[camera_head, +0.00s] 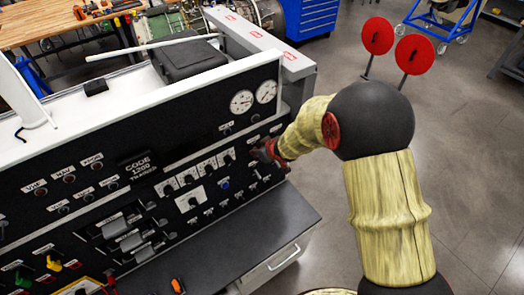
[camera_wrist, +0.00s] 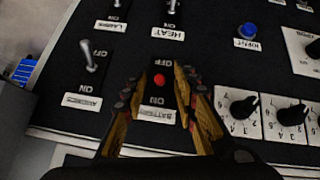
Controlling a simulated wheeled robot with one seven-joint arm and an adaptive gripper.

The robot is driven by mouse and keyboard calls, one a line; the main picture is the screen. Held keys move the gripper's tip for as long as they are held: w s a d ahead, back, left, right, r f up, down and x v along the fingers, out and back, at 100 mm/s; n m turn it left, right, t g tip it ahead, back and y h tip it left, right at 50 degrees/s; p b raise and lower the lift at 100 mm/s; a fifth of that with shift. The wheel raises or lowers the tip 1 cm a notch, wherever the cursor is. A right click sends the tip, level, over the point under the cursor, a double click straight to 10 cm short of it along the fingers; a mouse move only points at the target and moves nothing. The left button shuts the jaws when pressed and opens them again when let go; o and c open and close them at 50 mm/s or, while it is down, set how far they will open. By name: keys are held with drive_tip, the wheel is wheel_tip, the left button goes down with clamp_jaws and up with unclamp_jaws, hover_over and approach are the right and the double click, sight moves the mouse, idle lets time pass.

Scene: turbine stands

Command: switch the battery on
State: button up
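The battery switch (camera_wrist: 159,79) has a red tip and sits on a black plate with OFF and ON marks and a white label reading BATTERY (camera_wrist: 156,115). My gripper (camera_wrist: 157,88) is open, its two yellow and black fingers on either side of the plate, with the red tip between them. I cannot tell whether a finger touches the switch, or which way its lever leans. In the head view my gripper (camera_head: 266,151) is at the right end of the black control panel (camera_head: 120,215), and hides the battery switch there.
A silver avionics toggle (camera_wrist: 90,56) stands left of the battery switch in the wrist view. Rotary knobs (camera_wrist: 243,107) lie close to the right finger, and a blue button (camera_wrist: 248,31) is further up. A grey ledge (camera_head: 220,245) juts out below the panel.

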drive_tip(key=v, duration=1.2)
drive_tip(key=shift+w, duration=0.1)
drive_tip(key=s+d+f+m+g+h+b, duration=0.3)
drive_tip(key=s+d+h+b, duration=0.25)
drive_tip(key=s+d, duration=0.8)
drive_tip(key=s+d+f+m+y+b, duration=0.1)
drive_tip(key=s+f+m+b, duration=0.1)
drive_tip(key=s+b, duration=0.6)
drive_tip(key=s+d+f+m+t+b, duration=0.1)
drive_tip(key=s+f+m+b, duration=0.2)
drive_tip(key=s+b, duration=0.6)
drive_tip(key=f+b, duration=0.1)
drive_tip(key=b, duration=0.4)
drive_tip(key=shift+m+y, duration=0.3)
drive_tip(key=shift+y, duration=0.05)
